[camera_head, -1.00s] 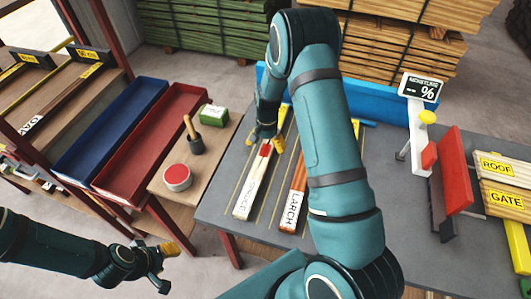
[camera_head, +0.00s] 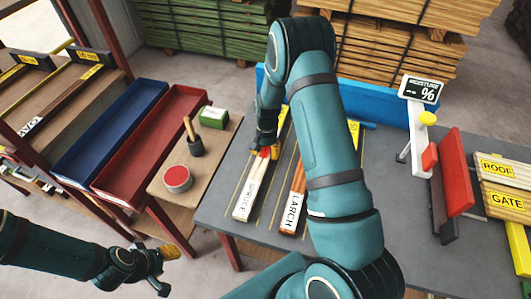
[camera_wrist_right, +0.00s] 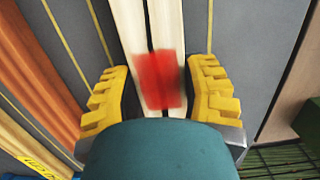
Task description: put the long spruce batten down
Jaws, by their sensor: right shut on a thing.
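In the right wrist view, the yellow fingers of the right gripper (camera_wrist_right: 158,80) stand on either side of two pale strips of the spruce batten (camera_wrist_right: 128,22), across the red patch (camera_wrist_right: 160,78). My left gripper (camera_head: 164,268) hangs empty at lower left, away from the bench; its opening is unclear.
Blue (camera_head: 108,125) and red (camera_head: 138,152) trays stand left of the bench (camera_head: 220,211), beside a side table with a red-topped tin (camera_head: 177,179). A moisture meter (camera_head: 419,90) and a red upright block (camera_head: 456,172) stand right. Yellow lines mark the bench.

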